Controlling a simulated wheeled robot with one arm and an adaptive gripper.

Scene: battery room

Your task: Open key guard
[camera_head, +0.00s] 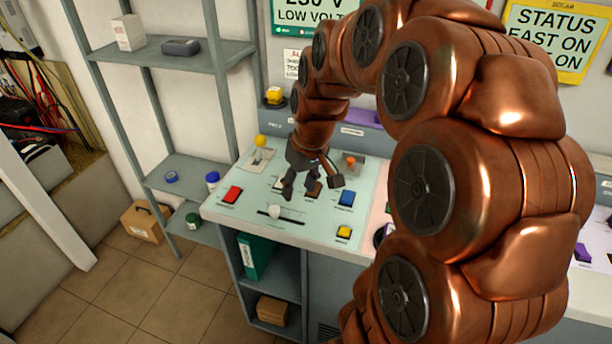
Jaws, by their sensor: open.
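The pale green control panel (230,209) lies on the console top. My gripper (311,188) is open, its dark fingers spread and pointing down over the middle of the panel. A small brown part (315,190) shows between the fingers. An orange knob-like part (350,161) stands on a grey plate just behind and right of the gripper. I cannot tell which part is the key guard, and the gripper hides some of the panel. I cannot tell whether the fingers touch anything.
Around the gripper are a red switch (232,194), a blue switch (347,198), a yellow switch (344,232), a white slider knob (274,211) and a yellow-balled lever (261,142). A grey shelf rack (190,170) stands at left. My copper arm hides much of the right side.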

